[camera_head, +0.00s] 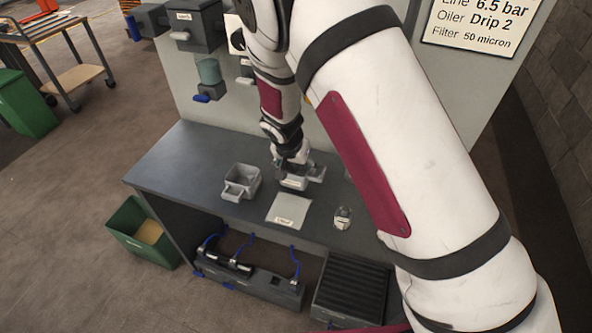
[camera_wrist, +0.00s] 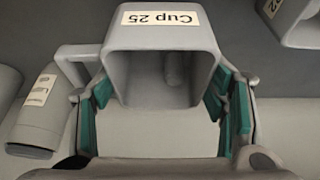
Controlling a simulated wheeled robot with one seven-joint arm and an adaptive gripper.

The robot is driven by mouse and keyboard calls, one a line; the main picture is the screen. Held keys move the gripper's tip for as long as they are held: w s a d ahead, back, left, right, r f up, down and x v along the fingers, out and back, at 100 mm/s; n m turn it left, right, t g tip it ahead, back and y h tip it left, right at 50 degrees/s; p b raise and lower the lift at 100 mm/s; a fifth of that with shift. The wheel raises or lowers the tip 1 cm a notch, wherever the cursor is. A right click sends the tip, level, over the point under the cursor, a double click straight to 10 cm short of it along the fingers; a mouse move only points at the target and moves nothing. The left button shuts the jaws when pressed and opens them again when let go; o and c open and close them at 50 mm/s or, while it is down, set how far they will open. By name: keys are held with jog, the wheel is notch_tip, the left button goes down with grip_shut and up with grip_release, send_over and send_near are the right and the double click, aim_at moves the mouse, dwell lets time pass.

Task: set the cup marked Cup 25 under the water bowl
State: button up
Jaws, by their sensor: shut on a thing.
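A grey square cup labelled Cup 25 (camera_wrist: 160,36) fills the middle of the wrist view, with its open mouth facing the camera and its handle on the left. My gripper (camera_wrist: 160,103) is shut on it, green pads on either side. In the head view my gripper (camera_head: 291,163) and the held cup (camera_head: 292,182) are low over the bench, right of another cup; I cannot tell whether the held cup touches the bench. A clear greenish bowl (camera_head: 208,72) hangs under a grey unit on the back panel, seemingly the water bowl. My arm hides part of the panel.
Another grey handled cup (camera_head: 240,183) stands left on the dark bench (camera_head: 180,160). A pale labelled sheet (camera_head: 289,209) and a small clear item (camera_head: 343,217) lie near the front. A labelled cylinder (camera_wrist: 38,112) is left of Cup 25 in the wrist view. The bench's left end is clear.

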jog(key=shift+f, duration=1.1)
jog(key=o, duration=1.1)
jog(key=shift+f, duration=0.15)
jog(key=shift+o, duration=0.2)
jog(key=v, duration=1.2)
jog(key=shift+d+r, duration=0.1)
jog(key=shift+r, duration=0.1)
